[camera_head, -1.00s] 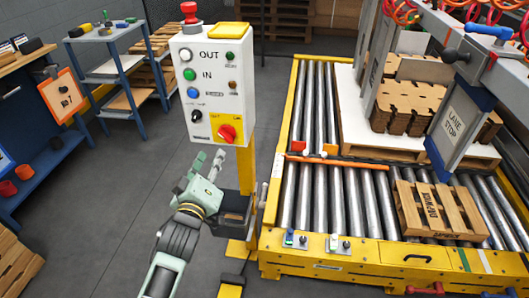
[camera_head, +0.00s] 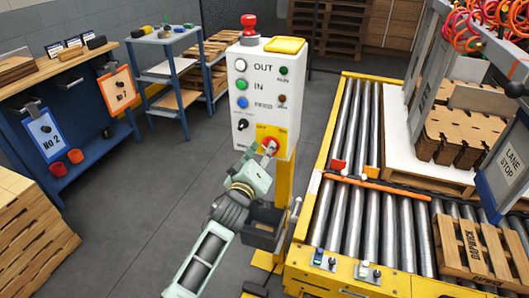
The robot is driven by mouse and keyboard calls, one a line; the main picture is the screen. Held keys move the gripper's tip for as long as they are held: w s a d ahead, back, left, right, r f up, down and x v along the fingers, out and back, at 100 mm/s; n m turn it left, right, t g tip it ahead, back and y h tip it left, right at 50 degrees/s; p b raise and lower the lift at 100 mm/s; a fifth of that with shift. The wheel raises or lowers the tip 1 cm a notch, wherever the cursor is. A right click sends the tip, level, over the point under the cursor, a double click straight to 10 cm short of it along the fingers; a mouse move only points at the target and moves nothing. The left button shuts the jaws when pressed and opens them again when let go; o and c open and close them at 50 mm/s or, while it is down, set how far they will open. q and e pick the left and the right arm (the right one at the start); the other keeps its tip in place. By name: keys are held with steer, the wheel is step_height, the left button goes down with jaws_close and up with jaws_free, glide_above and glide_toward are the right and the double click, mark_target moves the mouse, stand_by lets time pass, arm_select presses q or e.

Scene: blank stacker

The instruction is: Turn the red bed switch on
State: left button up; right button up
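The white control box (camera_head: 248,103) stands on a yellow post and carries several buttons and knobs. Its red rotary switch (camera_head: 267,143) sits on a yellow plate (camera_head: 281,134) at the lower right of the front face. My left gripper (camera_head: 268,152) is right at this switch, and its fingertips overlap the switch's lower part in the picture. Whether the fingers are closed on the knob or only touching it cannot be told. The knob is partly hidden by the fingers. My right gripper is not in view.
A red mushroom button (camera_head: 249,26) is on top of the box. A dark bin (camera_head: 264,230) hangs on the post below my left gripper. A roller conveyor (camera_head: 350,215) with a pallet (camera_head: 478,250) lies to the right. Open grey floor (camera_head: 130,205) lies to the left.

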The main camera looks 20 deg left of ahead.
arm_select(q)
jaws_close()
steer(key=shift+m, duration=0.3)
steer(key=m+p, duration=0.1)
steer(key=m, duration=0.4)
steer(key=m+p, duration=0.1)
steer(key=m, duration=0.5)
steer(key=d+m+p, duration=0.1)
steer(key=m, duration=0.5)
stand_by(0.3)
steer(key=shift+m, duration=0.3)
steer(key=shift+o, duration=0.3)
jaws_free()
